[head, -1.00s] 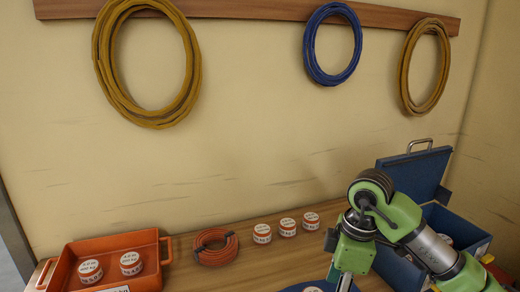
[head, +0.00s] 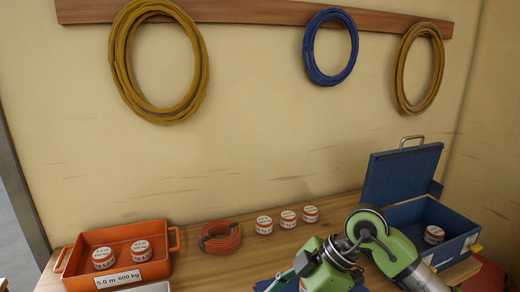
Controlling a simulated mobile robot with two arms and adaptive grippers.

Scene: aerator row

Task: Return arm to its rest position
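My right arm (head: 400,262), green and grey, reaches in from the lower right over the wooden bench. Its joint stands in front of the open blue box (head: 400,178). The wrist part (head: 322,272) is at the bottom edge, and the fingers of the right gripper do not show. My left arm and gripper are not in view.
An orange coil (head: 220,237) and three tins (head: 288,219) stand on the bench. One tin (head: 434,235) is in the blue box. Coils hang from a wall rail (head: 260,13).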

